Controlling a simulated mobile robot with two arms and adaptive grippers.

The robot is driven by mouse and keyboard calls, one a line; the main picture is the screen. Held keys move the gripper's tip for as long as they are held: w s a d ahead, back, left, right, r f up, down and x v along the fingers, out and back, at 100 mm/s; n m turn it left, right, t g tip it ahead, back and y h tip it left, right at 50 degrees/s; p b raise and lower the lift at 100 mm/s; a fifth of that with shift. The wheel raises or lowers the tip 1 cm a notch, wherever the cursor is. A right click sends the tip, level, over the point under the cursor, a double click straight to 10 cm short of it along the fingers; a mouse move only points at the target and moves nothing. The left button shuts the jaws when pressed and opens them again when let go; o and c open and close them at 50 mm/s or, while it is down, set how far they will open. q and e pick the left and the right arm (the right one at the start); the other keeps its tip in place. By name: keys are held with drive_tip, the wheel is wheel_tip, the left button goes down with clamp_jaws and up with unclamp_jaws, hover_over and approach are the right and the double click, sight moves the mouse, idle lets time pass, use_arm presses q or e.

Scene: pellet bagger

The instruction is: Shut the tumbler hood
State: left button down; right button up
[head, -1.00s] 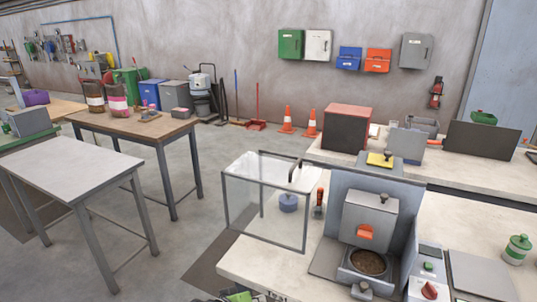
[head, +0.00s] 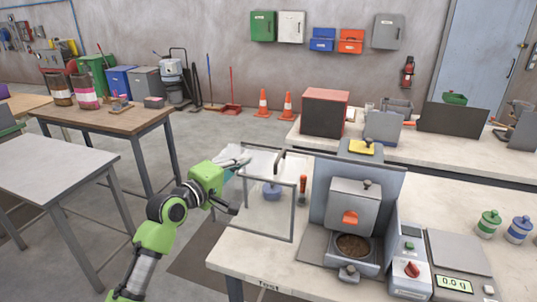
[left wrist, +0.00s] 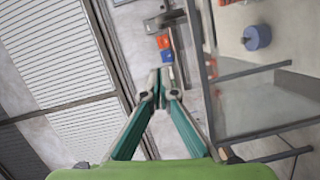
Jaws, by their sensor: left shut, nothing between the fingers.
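The tumbler hood is a clear box with a dark grey frame (head: 293,212) at the left end of the near bench. I cannot tell how far it is open. A blue round piece (head: 271,192) shows through its clear panes. My left gripper (head: 246,160) is at the hood's left side, overlapping its upper left part in the head view. In the left wrist view its teal fingers (left wrist: 160,78) meet at the tips with nothing between them. The hood's frame (left wrist: 204,75) is right of the fingers there, and contact is not visible. My right gripper is not in view.
Right of the hood stand an orange-handled tool (head: 302,187) and a grey machine with a lidded chamber (head: 353,203). A scale (head: 455,262) is further right. A grey table (head: 45,170) stands left, with open floor between it and the bench.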

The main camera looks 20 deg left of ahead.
sight(269, 168)
use_arm(q)
drive_tip(key=p+x, duration=0.1)
drive_tip(key=x, duration=0.5)
drive_tip(key=shift+w+p, duration=0.3)
drive_tip(key=d+p, duration=0.2)
drive_tip(key=d, duration=0.1)
drive_tip(key=shift+w+d+f, duration=0.1)
drive_tip(key=shift+w+f, duration=0.05)
drive_tip(key=shift+f, duration=0.15)
drive_tip(key=shift+d+f, duration=0.1)
drive_tip(key=shift+d, duration=0.35)
drive_tip(key=shift+f, duration=0.1)
